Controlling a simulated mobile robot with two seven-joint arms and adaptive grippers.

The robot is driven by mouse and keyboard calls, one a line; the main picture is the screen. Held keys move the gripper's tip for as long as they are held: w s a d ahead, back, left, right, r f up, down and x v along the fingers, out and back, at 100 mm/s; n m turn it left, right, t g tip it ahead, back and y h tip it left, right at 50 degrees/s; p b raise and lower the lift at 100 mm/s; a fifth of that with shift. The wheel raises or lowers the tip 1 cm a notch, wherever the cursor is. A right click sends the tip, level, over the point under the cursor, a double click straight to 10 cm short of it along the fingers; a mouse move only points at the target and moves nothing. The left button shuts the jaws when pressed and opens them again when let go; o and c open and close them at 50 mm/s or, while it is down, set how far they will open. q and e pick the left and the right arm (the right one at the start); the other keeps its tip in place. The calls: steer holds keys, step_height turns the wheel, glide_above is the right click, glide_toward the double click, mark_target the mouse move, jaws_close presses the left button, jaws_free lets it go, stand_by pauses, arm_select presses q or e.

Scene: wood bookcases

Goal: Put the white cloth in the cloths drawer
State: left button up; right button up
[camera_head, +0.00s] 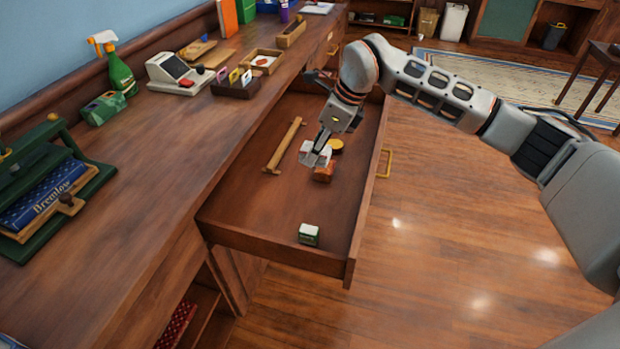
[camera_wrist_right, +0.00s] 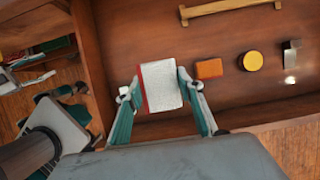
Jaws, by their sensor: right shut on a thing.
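My right gripper (camera_head: 318,158) is above the open drawer (camera_head: 265,205), pointing down. In the right wrist view the fingers (camera_wrist_right: 160,92) are closed on the two sides of the white cloth (camera_wrist_right: 162,86), a flat pale rectangle with a red strip along its left edge. In the head view only a small white part of it shows by the fingers. It is over the drawer's inside; its height above the drawer floor is hard to tell. The drawer bears no label that I can read. My left gripper is not in view.
The drawer's near part is mostly bare. The counter (camera_head: 150,150) runs along the left, with a card machine (camera_head: 178,72).

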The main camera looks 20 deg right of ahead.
steer(key=b, duration=0.1)
glide_above(310, 203)
steer(key=s+d, duration=0.1)
step_height(310, 203, down, 8)
steer(key=r, duration=0.1)
step_height(310, 203, down, 5)
steer(key=shift+d+f+b, duration=0.1)
steer(key=shift+f+b, duration=0.1)
steer(key=shift+b, duration=0.25)
steer(key=shift+f, duration=0.65)
step_height(310, 203, down, 4)
steer(key=shift+s+r+b, duration=0.1)
steer(key=shift+r+b, duration=0.05)
steer(key=shift+b, duration=0.4)
steer(key=shift+f, duration=0.2)
steer(key=shift+r, duration=0.15)
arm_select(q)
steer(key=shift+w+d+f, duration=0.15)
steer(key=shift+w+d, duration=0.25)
arm_select(e)
steer(key=o, duration=1)
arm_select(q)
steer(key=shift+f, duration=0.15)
arm_select(e)
steer(key=shift+o, duration=0.2)
